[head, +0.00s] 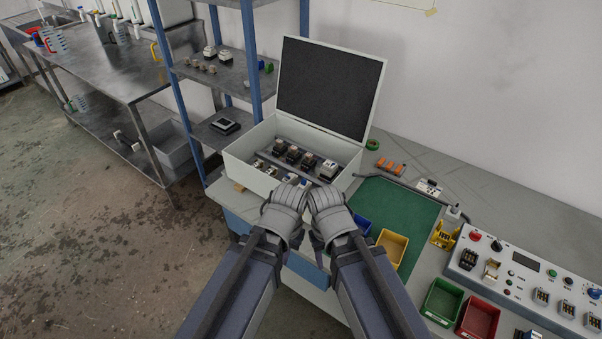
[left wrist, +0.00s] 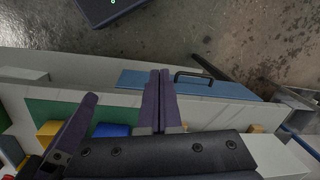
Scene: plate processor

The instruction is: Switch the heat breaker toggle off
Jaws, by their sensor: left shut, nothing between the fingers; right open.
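An open grey box (head: 240,171) with a dark-lined lid (head: 330,88) stands on the bench in the head view. Several small dark and pale breaker-like switches (head: 293,154) sit in rows inside it. Their labels are too small to read, so I cannot tell which one is the heat breaker or how its toggle stands. My left gripper (head: 293,181) is at the box's front edge, shut and empty; its closed fingers show in the left wrist view (left wrist: 160,97). My right gripper (head: 319,187) is open close beside it. Both hands hide part of the box front.
A green mat (head: 400,212), yellow bin (head: 391,246), green bin (head: 441,301) and red bin (head: 478,318) lie to the right. A control panel (head: 520,275) with knobs is at far right. A blue-post shelf (head: 250,60) stands behind left.

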